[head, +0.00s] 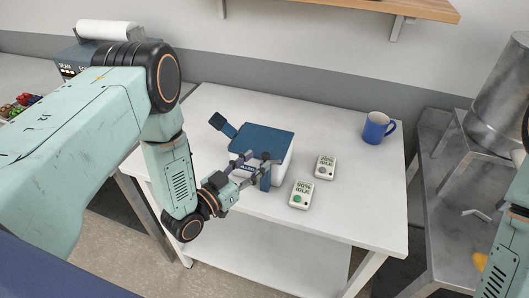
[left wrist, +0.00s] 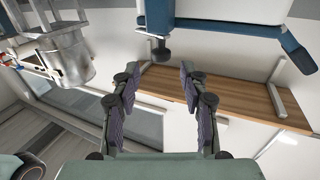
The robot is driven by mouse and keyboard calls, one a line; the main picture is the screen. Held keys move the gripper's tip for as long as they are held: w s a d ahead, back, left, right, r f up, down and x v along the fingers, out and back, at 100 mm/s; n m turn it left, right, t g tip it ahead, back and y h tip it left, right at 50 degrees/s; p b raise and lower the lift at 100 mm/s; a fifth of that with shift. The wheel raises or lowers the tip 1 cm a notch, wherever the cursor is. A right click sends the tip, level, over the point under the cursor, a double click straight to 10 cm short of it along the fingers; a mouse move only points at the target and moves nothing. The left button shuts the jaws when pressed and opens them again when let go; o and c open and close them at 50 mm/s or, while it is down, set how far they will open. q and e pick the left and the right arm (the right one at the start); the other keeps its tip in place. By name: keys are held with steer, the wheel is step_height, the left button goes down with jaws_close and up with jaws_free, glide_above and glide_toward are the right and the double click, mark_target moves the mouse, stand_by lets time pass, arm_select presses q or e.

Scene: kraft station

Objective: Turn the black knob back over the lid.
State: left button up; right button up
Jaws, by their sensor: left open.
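A white box with a dark blue lid (head: 265,138) stands on the white table. A blue bar (head: 265,181) shows at its front right, and a blue arm with a dark square end (head: 218,121) sticks out at its left. In the left wrist view, which looks upside down, a black knob (left wrist: 161,50) juts from a blue part of the box. My left gripper (head: 262,158) is open at the front of the box. In the wrist view its fingertips (left wrist: 160,68) stand either side of the knob, with gaps; contact is not visible. My right gripper is out of view.
Two small white devices (head: 325,167) (head: 301,195) lie right of the box. A blue mug (head: 377,128) stands at the back right. A metal vessel (head: 497,98) stands on a grey bench at the right. A wooden shelf (head: 400,8) hangs above. The table's front right is clear.

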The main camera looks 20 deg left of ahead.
mark_target(264, 155)
arm_select(q)
steer(key=x, duration=0.5)
steer(key=shift+w+f+p, duration=0.3)
steer(key=shift+w, duration=0.05)
steer(key=shift+s+a+r, duration=0.1)
steer(key=shift+s+r, duration=0.15)
steer(key=shift+s, duration=0.35)
steer(key=shift+c, duration=0.9)
steer(key=shift+w+f, duration=0.2)
steer(key=shift+w, duration=0.25)
steer(key=c, duration=0.4)
jaws_close()
